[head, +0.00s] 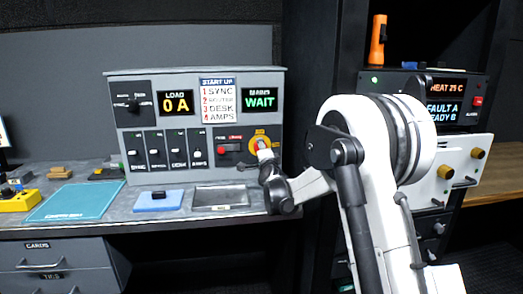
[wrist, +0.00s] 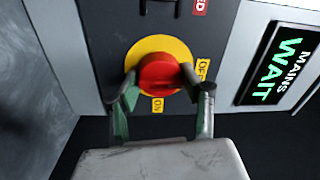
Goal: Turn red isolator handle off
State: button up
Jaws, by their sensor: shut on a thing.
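The red isolator handle (wrist: 160,72) is a round red knob on a yellow plate (wrist: 143,47), with yellow ON and OFF labels beside it. In the wrist view my gripper (wrist: 162,92) has one finger on each side of the knob and is shut on it. In the head view the handle (head: 262,144) sits at the lower right of the grey control panel (head: 230,80), partly hidden by my gripper (head: 266,156). The MAINS display (head: 259,101) reads WAIT and the LOAD display (head: 175,103) reads 0 A.
A black tray (head: 220,197), a blue pad (head: 157,201) and a teal folder (head: 78,201) lie on the desk. A rack unit with knobs (head: 440,165) stands right of my arm.

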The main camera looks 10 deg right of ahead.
jog(key=o, duration=1.1)
jog(key=shift+o, duration=0.2)
jog(key=shift+s, duration=0.15)
jog(key=s, duration=1.1)
jog(key=shift+s+a+f, duration=0.25)
jog(key=shift+s+f, duration=0.1)
jog(key=shift+f, duration=0.05)
jog(key=s+a+r+n+g+y+p, duration=0.1)
jog(key=s+r+n+g, duration=0.15)
jog(key=s, duration=0.35)
jog(key=s+a+r+n+g+y+p, duration=0.1)
jog(key=s+a+r+n, duration=0.15)
jog(key=s, duration=0.35)
jog(key=s+a+r+n+g+y, duration=0.1)
jog(key=s+r+n, duration=0.1)
jog(key=s+n, duration=0.25)
jog(key=s+d+f+n+g+p, duration=0.1)
jog(key=s+f+n+g, duration=0.1)
jog(key=s, duration=0.8)
jog(key=s+d+f+n+g+h+p, duration=0.1)
jog(key=s+d+f+n+g, duration=0.1)
jog(key=s, duration=0.8)
jog(key=s+d+f+n+g+h+p, duration=0.1)
jog(key=s+d+f+n+g, duration=0.1)
jog(key=s, duration=0.9)
notch_tip(320, 180, down, 2)
jog(key=shift+g, duration=0.65)
